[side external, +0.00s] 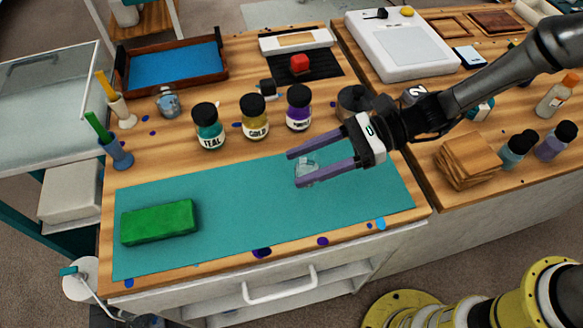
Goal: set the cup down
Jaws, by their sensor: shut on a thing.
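A small clear cup (307,171) is between the purple fingers of my gripper (299,170), over the right half of the teal mat (240,220). The gripper is shut on the cup and reaches in from the right. The cup looks upright. I cannot tell from this view whether its base touches the mat or is a little above it.
A green block (160,222) lies on the mat's left. Teal (209,127), gold (254,117) and purple (298,108) jars stand behind the mat. A blue-lined tray (176,64) is at the back left. The mat's middle is clear.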

